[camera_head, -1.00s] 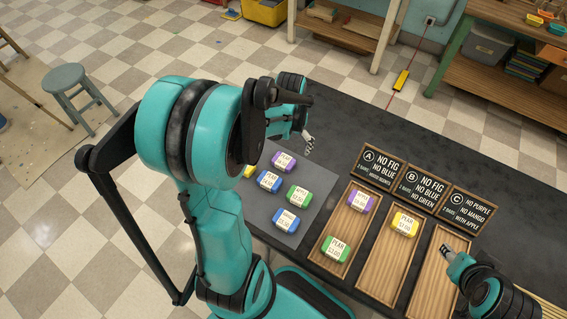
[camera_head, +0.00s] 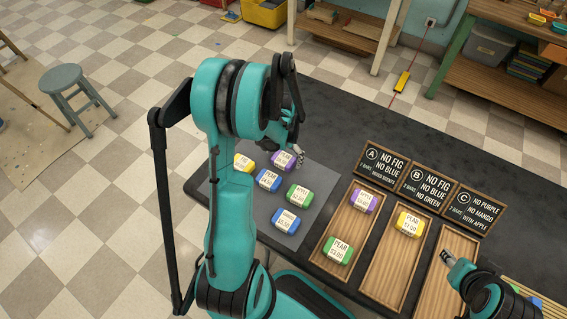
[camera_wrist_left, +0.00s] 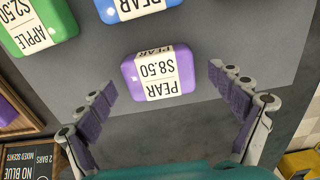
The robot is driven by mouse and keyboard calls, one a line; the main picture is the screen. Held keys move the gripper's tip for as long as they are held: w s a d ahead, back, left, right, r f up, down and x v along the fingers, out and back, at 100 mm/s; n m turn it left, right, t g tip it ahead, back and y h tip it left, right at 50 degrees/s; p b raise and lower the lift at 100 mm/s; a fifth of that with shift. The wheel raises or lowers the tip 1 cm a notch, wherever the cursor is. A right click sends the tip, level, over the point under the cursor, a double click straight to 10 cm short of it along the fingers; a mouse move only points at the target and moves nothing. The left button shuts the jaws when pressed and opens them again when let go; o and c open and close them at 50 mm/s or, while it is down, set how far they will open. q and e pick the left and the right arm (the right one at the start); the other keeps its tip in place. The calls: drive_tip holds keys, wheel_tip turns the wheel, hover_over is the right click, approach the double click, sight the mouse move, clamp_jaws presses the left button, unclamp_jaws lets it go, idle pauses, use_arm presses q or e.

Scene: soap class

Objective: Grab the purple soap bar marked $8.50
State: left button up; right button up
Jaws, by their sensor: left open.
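The purple soap bar marked PEAR $8.50 (camera_wrist_left: 158,76) lies on the grey mat; in the head view the purple bar (camera_head: 281,160) is at the mat's far edge, partly behind my gripper. My left gripper (camera_head: 299,156) is beside it at its right. In the left wrist view the left gripper (camera_wrist_left: 163,82) is open and empty, with one finger on each side of the bar in the picture; neither finger visibly touches it. My right gripper (camera_head: 447,257) is over the right wooden tray; its opening is too small to judge.
Yellow (camera_head: 243,162), blue (camera_head: 268,180), green (camera_head: 299,195) and another blue bar (camera_head: 286,220) share the grey mat (camera_head: 255,215). Wooden trays A (camera_head: 348,219), B (camera_head: 388,270) and C (camera_head: 435,290) stand right, with signs behind. Trays A and B hold bars.

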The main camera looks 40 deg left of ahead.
use_arm(q)
drive_tip(key=shift+r, duration=0.1)
drive_tip(key=shift+c, duration=0.4)
drive_tip(key=c, duration=1.2)
drive_tip(key=shift+c, duration=0.2)
